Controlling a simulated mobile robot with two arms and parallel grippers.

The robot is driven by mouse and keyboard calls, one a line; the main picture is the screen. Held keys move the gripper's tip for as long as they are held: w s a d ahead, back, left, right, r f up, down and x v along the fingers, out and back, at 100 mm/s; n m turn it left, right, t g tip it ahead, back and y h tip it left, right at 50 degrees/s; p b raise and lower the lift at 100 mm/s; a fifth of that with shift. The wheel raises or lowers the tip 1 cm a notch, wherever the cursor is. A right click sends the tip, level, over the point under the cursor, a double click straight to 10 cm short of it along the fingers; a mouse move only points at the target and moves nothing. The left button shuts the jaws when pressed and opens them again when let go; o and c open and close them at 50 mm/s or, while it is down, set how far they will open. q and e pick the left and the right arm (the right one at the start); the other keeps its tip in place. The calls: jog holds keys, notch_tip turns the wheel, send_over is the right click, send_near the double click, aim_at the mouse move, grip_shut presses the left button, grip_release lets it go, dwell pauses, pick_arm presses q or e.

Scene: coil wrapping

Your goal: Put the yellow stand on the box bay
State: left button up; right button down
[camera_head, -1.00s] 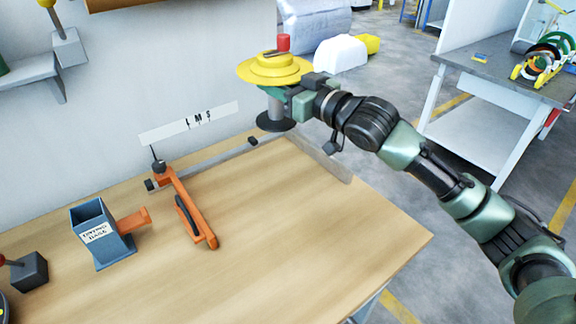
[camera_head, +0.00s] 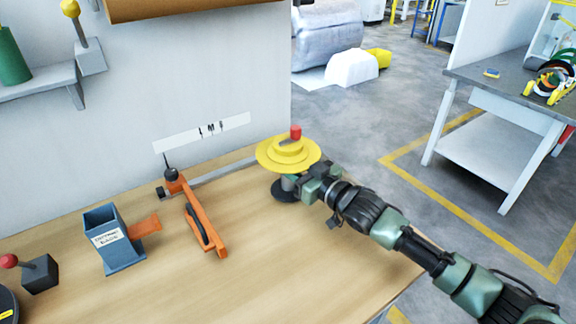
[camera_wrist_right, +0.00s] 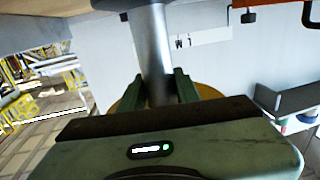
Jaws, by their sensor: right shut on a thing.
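The yellow stand (camera_head: 287,152) has a wide yellow disc, a red knob on top, a grey post and a round dark base. It is upright at the far right corner of the wooden table (camera_head: 330,250). My right gripper (camera_head: 298,184) is shut on its post below the disc. In the right wrist view, the fingers (camera_wrist_right: 160,85) close around the silver post of the stand (camera_wrist_right: 150,35). The base is at the tabletop, but I cannot tell whether it touches. I cannot make out which place is the box bay. My left gripper is not in view.
An orange lever tool (camera_head: 200,222) and a blue box-shaped holder (camera_head: 114,243) with a label stand left on the table. A red-knobbed grey block (camera_head: 40,272) is at far left. A lettered white strip (camera_head: 203,132) is on the wall. The table's front middle is clear.

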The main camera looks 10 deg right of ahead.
jog(key=shift+f, duration=0.5)
jog(key=shift+f, duration=0.15)
jog(key=c, duration=1)
grip_release()
jog(key=shift+f, duration=0.1)
jog(key=shift+r, duration=0.25)
jog(key=b+v, duration=0.1)
jog(key=v, duration=0.9)
jog(key=shift+s+d+f, duration=0.2)
jog(key=shift+s+d, duration=0.05)
jog(key=shift+s, duration=0.05)
jog(key=shift+s+d+r, duration=0.1)
jog(key=shift+s+d, duration=0.2)
jog(key=shift+s, duration=0.25)
